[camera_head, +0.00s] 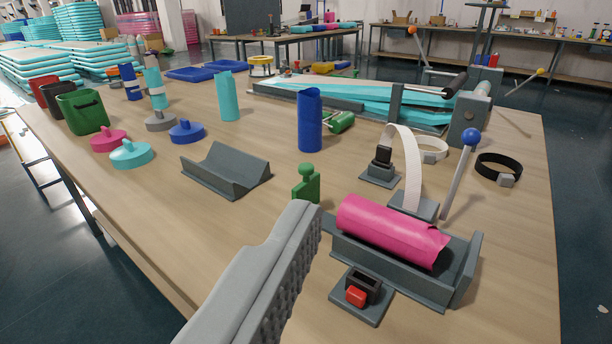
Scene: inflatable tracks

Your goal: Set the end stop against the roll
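A pink roll (390,229) lies in a grey cradle (400,272) at the right front of the table. A green block with a round knob on top (306,186), which looks like the end stop, stands just beyond my gripper's tip, near the roll's left end. A gap shows between it and the roll; its lower part is partly hidden. My gripper (306,216) comes in from the bottom; one grey finger with a ribbed pad shows, left of the cradle. The other finger cannot be made out, nor whether anything is held.
A small stand with a red button (357,295) sits in front of the cradle. A white strap (404,160) arches behind it, beside a blue-knobbed lever (461,165). An empty grey V-shaped cradle (227,170) and a blue roll (310,120) stand farther back. The table's left front is clear.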

